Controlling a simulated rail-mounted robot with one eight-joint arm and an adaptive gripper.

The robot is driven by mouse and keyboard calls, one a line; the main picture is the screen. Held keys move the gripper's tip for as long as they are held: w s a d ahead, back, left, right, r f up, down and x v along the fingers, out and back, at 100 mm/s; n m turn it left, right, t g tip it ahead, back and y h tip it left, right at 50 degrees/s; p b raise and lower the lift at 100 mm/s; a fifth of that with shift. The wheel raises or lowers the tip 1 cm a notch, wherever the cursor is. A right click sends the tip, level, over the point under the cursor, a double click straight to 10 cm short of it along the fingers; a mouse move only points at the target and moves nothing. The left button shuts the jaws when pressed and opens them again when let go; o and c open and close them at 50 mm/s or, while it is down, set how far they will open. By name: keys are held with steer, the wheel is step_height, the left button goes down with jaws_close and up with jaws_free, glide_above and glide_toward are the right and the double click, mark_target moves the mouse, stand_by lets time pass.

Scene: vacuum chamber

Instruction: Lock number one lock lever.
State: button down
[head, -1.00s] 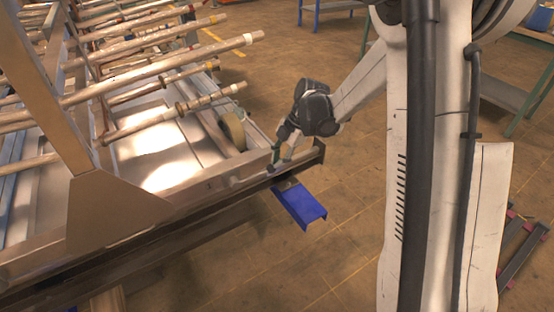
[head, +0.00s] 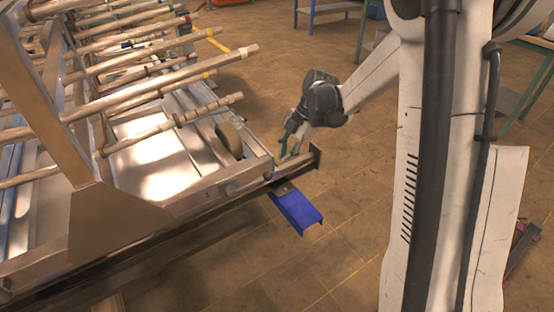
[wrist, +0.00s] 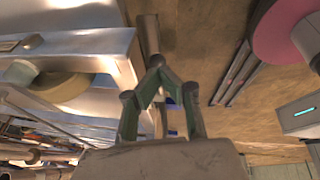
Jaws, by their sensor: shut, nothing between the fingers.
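My gripper (head: 284,152) is at the front right corner of the metal rack frame, just above the end of its rail (head: 300,163). In the wrist view its two green-grey fingers come together at the tips (wrist: 155,64), shut and empty. A grey-brown bar (wrist: 149,34) lies just beyond the tips; I cannot tell whether it touches them. No lock lever can be made out with certainty. A small part at the rail end is partly hidden by the gripper in the head view. A blue bracket (head: 297,210) juts out below the rail.
The rack carries several long rods (head: 165,75) reaching to the right. A round wheel (head: 230,140) sits inside the frame near my gripper, and shows at left in the wrist view (wrist: 62,86). Open tiled floor (head: 350,190) lies right of the rail.

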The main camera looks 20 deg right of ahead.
steer(key=d+r+p, duration=0.1)
steer(key=d+r, duration=0.2)
steer(key=d, duration=0.3)
steer(key=shift+w+r, duration=0.3)
steer(key=shift+r, duration=0.05)
steer(key=shift+a+r, duration=0.1)
steer(key=s+a+r+m+t+h+p, duration=0.1)
steer(key=s+a+r+m+p, duration=0.15)
steer(key=s+r+m, duration=0.45)
steer(key=s+a+r+m+t+h+p, duration=0.2)
steer(key=s+a+r+m, duration=0.25)
steer(key=r, duration=0.45)
steer(key=s+a+r+m+t+p, duration=0.1)
steer(key=s+r+m+t+p, duration=0.1)
steer(key=s+m, duration=0.3)
steer(key=s+a+r+m+t+h+p, duration=0.1)
steer(key=s+r+m+p, duration=0.1)
steer(key=s+m, duration=0.3)
steer(key=s+r, duration=0.1)
steer(key=s, duration=0.3)
steer(key=shift+s+a+r+m+t, duration=0.2)
steer(key=shift+a+r+m+t, duration=0.15)
steer(key=shift+t, duration=0.05)
